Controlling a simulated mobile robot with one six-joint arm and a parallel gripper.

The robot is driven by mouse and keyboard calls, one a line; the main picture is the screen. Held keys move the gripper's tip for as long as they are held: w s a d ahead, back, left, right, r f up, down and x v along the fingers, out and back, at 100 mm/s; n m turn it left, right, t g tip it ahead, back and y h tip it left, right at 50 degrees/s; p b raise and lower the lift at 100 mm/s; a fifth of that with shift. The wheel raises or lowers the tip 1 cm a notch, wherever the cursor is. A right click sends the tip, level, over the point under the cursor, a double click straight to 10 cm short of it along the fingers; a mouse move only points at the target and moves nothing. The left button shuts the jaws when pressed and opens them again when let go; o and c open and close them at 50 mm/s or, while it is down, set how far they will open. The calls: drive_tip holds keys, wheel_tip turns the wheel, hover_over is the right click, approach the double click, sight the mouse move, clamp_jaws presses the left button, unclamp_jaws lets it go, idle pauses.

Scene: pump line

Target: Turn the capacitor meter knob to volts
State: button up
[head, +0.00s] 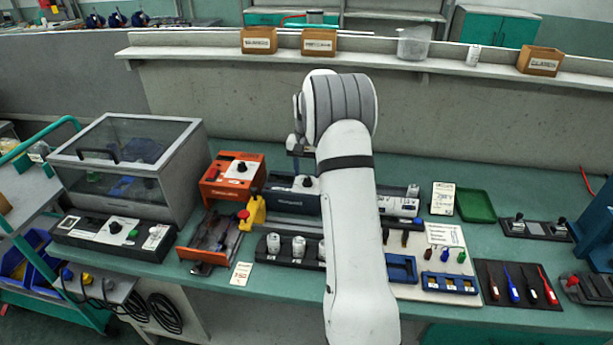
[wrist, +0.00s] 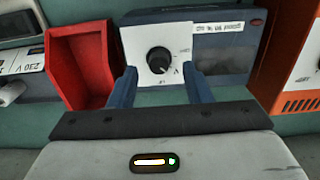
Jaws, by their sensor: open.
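The meter in front of my gripper is a dark blue-grey box (wrist: 225,45) with a white dial panel (wrist: 135,42) and a round black knob (wrist: 159,60). A white label on it appears upside down and is too small to read surely. In the head view a dark box with a knob, likely the same meter (head: 285,198), is partly hidden by my arm. My gripper (wrist: 160,86) is open and empty. Its two blue fingers stand on either side of the knob, apart from it. The knob's pointer direction is not clear.
A red open bin (wrist: 78,65) is close to my left finger in the wrist view. An orange unit (wrist: 290,60) is at the right; it shows left of the meter in the head view (head: 219,191). A yellow object (head: 256,212) stands near the meter.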

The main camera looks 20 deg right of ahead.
sight(307, 178)
drive_tip(key=shift+r, duration=2.55)
drive_tip(key=shift+a+r, duration=0.1)
drive_tip(key=s+a+r+n+t, duration=0.1)
drive_tip(key=s+a+r+n, duration=0.1)
drive_tip(key=s+a+r, duration=0.5)
drive_tip(key=s+a+r+n, duration=0.1)
drive_tip(key=s+a+r, duration=0.2)
drive_tip(key=s+a, duration=0.35)
drive_tip(key=s+a+f+n+t, duration=0.1)
drive_tip(key=s+a+n, duration=0.1)
drive_tip(key=s, duration=0.9)
drive_tip(key=s+a+f+n, duration=0.1)
drive_tip(key=s+a+f, duration=0.1)
drive_tip(key=s, duration=0.9)
drive_tip(key=shift+a+n+t, duration=0.4)
drive_tip(key=shift+a, duration=0.2)
